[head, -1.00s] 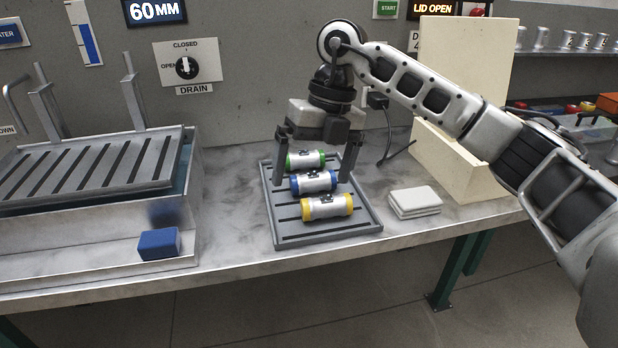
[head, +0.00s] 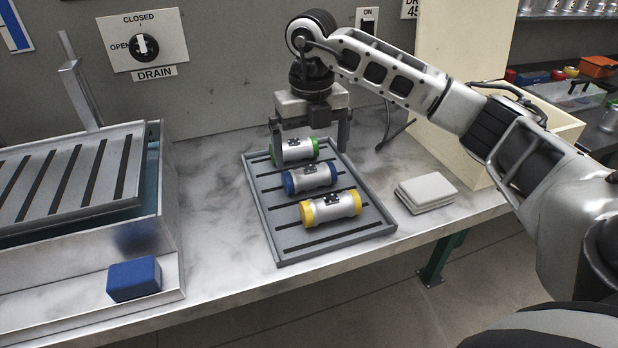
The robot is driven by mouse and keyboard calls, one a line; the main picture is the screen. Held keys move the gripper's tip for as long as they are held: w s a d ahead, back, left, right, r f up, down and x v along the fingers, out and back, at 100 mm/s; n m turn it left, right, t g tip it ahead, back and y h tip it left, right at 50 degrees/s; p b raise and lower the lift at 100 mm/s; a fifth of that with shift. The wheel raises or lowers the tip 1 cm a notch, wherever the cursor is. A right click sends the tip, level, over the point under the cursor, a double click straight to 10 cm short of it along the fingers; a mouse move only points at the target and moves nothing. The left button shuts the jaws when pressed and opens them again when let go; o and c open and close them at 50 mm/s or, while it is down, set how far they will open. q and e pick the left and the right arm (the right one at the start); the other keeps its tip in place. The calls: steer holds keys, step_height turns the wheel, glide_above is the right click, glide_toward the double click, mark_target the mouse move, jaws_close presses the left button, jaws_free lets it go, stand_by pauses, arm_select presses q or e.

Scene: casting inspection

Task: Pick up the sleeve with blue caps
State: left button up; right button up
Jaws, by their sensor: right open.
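The sleeve with blue caps (head: 310,179) is a silver cylinder lying in the middle of a grey slotted tray (head: 272,250). A sleeve with green caps (head: 296,150) lies behind it, and a sleeve with yellow caps (head: 331,207) lies in front. My right gripper (head: 310,150) is open and points down over the back of the tray. Its fingers are on either side of the green-capped sleeve, behind the blue-capped one. The picture does not show whether the fingers touch anything. My left gripper is out of view.
A metal tank with a slotted rack (head: 70,177) stands at the left, with a blue block (head: 134,279) on its front ledge. White pads (head: 427,191) lie right of the tray. A cream open box (head: 450,160) stands behind them. Bare bench lies between tank and tray.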

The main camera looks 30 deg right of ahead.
mark_target(309, 168)
steer(key=shift+w+a+f, duration=0.1)
steer(key=shift+f, duration=1.4)
steer(key=shift+w+a+f, duration=0.1)
steer(key=shift+f, duration=1.35)
steer(key=c, duration=0.8)
steer(key=shift+d, duration=0.1)
steer(key=shift+c, duration=0.8)
steer(key=shift+r, duration=0.15)
